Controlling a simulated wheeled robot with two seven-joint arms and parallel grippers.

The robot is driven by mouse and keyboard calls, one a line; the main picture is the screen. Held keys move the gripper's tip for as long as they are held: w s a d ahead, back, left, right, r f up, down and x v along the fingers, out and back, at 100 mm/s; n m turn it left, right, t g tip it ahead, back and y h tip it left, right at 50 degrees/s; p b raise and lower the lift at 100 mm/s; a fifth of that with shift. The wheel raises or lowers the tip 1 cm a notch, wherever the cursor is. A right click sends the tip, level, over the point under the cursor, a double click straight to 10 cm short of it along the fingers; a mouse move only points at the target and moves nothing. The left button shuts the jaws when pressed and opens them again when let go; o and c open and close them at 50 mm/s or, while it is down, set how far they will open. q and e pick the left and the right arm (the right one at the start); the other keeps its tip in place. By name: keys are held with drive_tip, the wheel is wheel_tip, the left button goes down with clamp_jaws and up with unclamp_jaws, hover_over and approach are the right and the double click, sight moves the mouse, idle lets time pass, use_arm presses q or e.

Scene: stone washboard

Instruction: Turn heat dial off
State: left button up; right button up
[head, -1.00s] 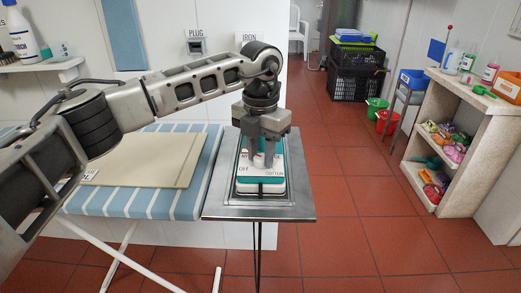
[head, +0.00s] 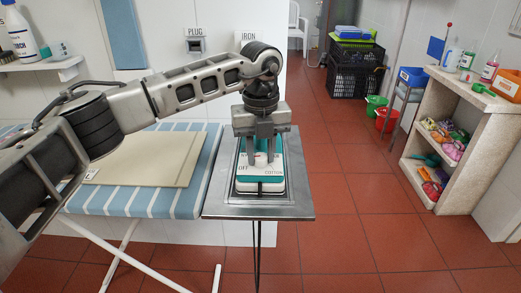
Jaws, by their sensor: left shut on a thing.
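The iron (head: 259,185), white and teal with "OFF" and "COTTON" printed on its face, rests on a metal plate on a small stand (head: 215,205). My left gripper (head: 261,162) points down over the iron, its two fingers shut on the heat dial (head: 261,158). The fingers hide most of the dial, so its exact setting cannot be read. The right gripper is not in the head view.
The striped ironing board (head: 206,180) with a folded beige cloth (head: 140,165) stands left of the stand. A plug socket (head: 195,45) is on the wall. A stone shelf (head: 470,140) with bottles stands at right. The red tiled floor between is clear.

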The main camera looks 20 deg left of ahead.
sight(261, 156)
use_arm(q)
drive_tip(key=shift+n, duration=0.4)
drive_tip(key=o, duration=1)
drive_tip(key=shift+r, duration=0.1)
wheel_tip(261, 156, up, 16)
drive_tip(key=shift+f, duration=0.1)
